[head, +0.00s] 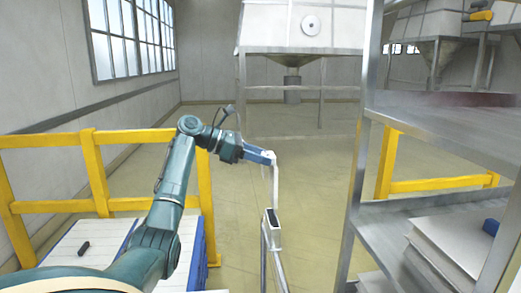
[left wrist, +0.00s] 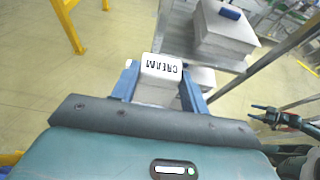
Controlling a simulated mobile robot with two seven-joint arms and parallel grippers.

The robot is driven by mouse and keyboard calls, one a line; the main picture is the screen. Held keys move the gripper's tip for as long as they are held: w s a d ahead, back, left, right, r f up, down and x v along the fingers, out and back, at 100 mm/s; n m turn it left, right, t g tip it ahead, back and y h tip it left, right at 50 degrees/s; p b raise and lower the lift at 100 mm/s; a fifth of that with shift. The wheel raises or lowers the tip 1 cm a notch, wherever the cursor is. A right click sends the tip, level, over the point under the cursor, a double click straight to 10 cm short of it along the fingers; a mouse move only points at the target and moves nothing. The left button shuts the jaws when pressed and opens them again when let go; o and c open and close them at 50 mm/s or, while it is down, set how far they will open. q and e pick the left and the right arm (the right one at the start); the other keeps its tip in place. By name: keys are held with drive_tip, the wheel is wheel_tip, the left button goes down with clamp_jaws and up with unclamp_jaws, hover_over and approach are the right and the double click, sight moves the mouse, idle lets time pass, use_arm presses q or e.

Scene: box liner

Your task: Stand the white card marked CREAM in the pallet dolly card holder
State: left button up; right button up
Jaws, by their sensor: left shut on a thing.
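The white card marked CREAM (left wrist: 161,68) is between the blue fingers of my left gripper (left wrist: 163,85), its lettering upside down in the left wrist view. In the head view my left gripper (head: 266,156) is shut on the card, and a thin white strip (head: 276,185), seemingly the card nearly edge-on, hangs below it. The card holder (head: 273,222), a pale frame with a dark face, sits on a metal post just under the strip's lower end. I cannot tell whether they touch. What looks like my right gripper (left wrist: 268,114) is small at the right of the left wrist view.
A metal shelf rack (head: 365,150) stands at the right, with white boards (head: 445,250) and a blue object (head: 491,227) on it. Yellow rails (head: 95,170) and a white-topped surface with a dark item (head: 84,248) are at the left. The floor beyond the holder is clear.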

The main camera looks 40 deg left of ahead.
sight(262, 172)
use_arm(q)
drive_tip(key=shift+w+f, duration=0.1)
drive_tip(key=shift+f, duration=5.75)
drive_tip(key=o, duration=1.1)
drive_tip(key=shift+c, duration=0.2)
drive_tip(key=shift+r, duration=3.5)
